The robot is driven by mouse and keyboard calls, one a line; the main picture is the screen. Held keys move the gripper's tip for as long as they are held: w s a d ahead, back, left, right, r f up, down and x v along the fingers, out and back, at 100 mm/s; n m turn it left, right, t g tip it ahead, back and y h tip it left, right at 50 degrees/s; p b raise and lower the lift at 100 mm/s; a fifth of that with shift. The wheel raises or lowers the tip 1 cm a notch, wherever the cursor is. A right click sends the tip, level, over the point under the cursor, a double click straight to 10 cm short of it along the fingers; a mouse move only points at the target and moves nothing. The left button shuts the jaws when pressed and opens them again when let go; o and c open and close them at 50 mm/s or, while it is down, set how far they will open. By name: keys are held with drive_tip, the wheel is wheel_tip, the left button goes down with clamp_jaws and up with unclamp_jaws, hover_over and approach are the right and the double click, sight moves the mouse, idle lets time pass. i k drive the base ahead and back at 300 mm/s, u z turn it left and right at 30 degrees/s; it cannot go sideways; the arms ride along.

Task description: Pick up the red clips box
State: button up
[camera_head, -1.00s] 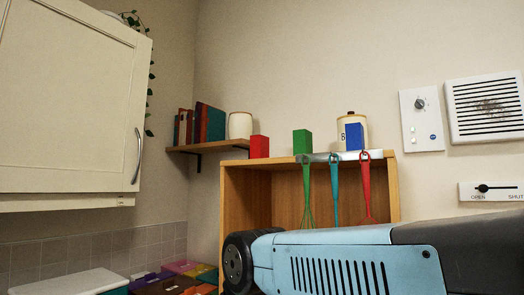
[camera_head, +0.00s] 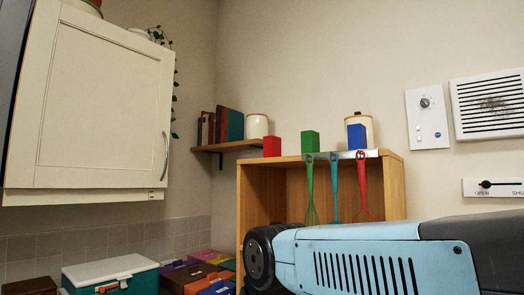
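I cannot pick out a box that is surely the red clips box. A small plain red block (camera_head: 272,146) stands at the left end of the top of the wooden cabinet. Several latched boxes sit low at the left. A teal box with a white lid (camera_head: 110,270) is nearest, with purple, orange and blue boxes (camera_head: 216,287) beside it and a dark brown-red one (camera_head: 188,278) among them. They are partly cut off by the bottom edge. My light blue arm crosses the lower right. My gripper is not in view.
An open wooden cabinet (camera_head: 397,185) holds a green block (camera_head: 310,141) and a blue block (camera_head: 357,137) on top, with hanging utensils in front. A cream wall cupboard (camera_head: 95,110) hangs at the left. A small shelf (camera_head: 232,146) carries books and a jar.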

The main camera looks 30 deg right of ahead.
sight(272, 145)
drive_tip(key=u, duration=0.1)
drive_tip(key=i, duration=0.9)
drive_tip(key=z, duration=0.1)
